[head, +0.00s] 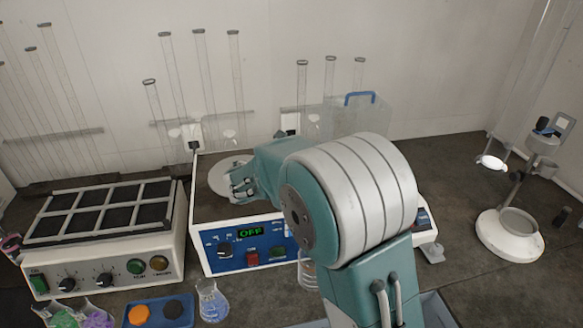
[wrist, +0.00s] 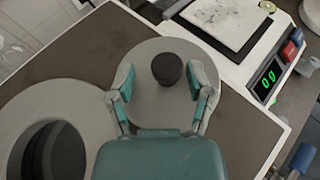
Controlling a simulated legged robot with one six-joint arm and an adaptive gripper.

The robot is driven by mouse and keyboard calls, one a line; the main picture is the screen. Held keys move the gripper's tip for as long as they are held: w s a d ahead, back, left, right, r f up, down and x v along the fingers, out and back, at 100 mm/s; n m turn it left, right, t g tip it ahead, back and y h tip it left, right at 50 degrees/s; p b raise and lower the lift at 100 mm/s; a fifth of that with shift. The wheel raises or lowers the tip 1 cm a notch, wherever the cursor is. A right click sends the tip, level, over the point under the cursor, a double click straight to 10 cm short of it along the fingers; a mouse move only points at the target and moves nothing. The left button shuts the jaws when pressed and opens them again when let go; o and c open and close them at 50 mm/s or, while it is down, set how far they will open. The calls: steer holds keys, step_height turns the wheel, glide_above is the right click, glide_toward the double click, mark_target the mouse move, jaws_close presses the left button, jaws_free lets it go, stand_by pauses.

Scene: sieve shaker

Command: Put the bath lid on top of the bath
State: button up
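The bath lid (wrist: 147,104) is a flat grey disc with a dark round knob (wrist: 167,69), lying on a brown top with a white edge. My gripper (wrist: 163,88) is open over the lid, one finger on either side, with the knob ahead between them; neither finger touches it. The bath opening shows as a grey ring (wrist: 82,97) around a dark hole, left of the lid. In the head view the bath (head: 207,240) is the white box with a blue panel reading OFF.
A device with a light plate (wrist: 228,20) and green display lies beyond the lid. A dark-welled block (head: 100,210) stands left of the bath. A flask (head: 212,301) and blue tray (head: 160,311) are in front. Tall glass tubes (head: 203,75) stand behind.

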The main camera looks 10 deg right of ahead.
steer(key=shift+d, duration=0.2)
steer(key=shift+r, duration=0.15)
steer(key=v, duration=1)
steer(key=shift+s+a+r, duration=0.1)
steer(key=shift+s+a, duration=0.05)
steer(key=shift+a, duration=0.15)
steer(key=shift+s+a+r, duration=0.25)
steer(key=shift+s+a, duration=0.05)
steer(key=shift+s, duration=0.2)
steer(key=s+d+r+m+g+y, duration=0.25)
steer(key=s+d+m+g, duration=0.25)
steer(key=s+d+m, duration=0.65)
steer(key=s+a+f+m+t+y, duration=0.1)
steer(key=s+m+y, duration=0.6)
steer(key=s+m, duration=0.8)
steer(key=shift+s+a, duration=0.35)
steer(key=shift+a, duration=0.55)
